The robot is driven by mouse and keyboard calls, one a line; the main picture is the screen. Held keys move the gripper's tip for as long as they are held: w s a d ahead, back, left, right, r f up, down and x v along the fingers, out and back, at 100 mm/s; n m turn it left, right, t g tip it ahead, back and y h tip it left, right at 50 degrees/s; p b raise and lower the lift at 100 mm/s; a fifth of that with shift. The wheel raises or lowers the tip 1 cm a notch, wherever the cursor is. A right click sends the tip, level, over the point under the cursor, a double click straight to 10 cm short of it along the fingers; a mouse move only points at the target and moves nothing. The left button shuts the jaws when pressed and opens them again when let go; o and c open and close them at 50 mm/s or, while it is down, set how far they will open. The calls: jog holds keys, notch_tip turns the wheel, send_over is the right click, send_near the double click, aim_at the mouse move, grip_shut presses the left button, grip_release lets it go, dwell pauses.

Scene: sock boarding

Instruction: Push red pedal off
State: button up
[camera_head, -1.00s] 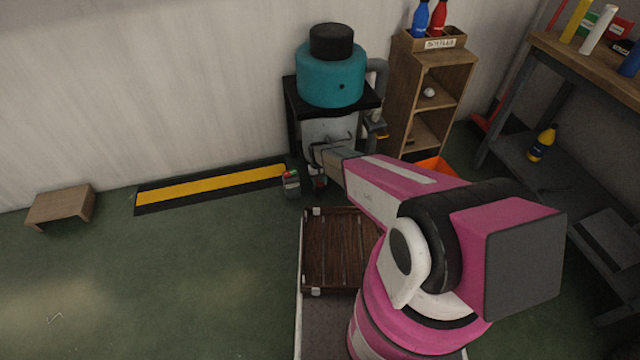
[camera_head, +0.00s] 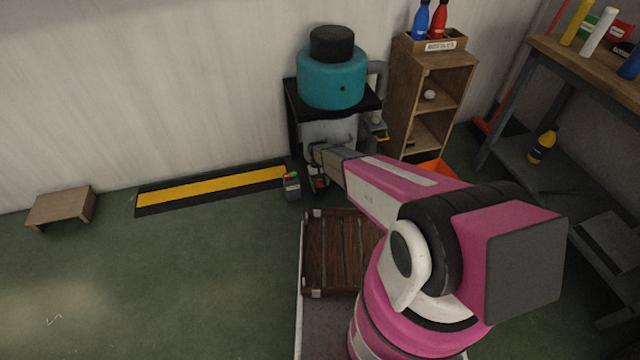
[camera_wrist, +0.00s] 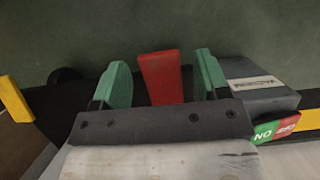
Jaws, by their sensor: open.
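The red pedal (camera_wrist: 160,80) shows in the wrist view as a red, slightly tapered block. My gripper (camera_wrist: 163,74) is open, with one green finger on each side of the pedal and visible gaps between. Nothing is held. I cannot tell whether the gripper body touches the pedal, whose near end is hidden behind it. In the head view, my gripper (camera_head: 318,184) is low in front of the machine with the teal tank (camera_head: 331,78), and is mostly hidden by my wrist.
A grey box (camera_wrist: 258,90) with a green and red label (camera_wrist: 275,131) is close beside the right finger. A wooden pallet (camera_head: 340,255) lies in front of the machine. A wooden shelf (camera_head: 440,105) stands right of it. Open green floor (camera_head: 180,270) is to the left.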

aim_at(319, 181)
jog(key=v, duration=0.7)
jog(key=shift+r, duration=0.2)
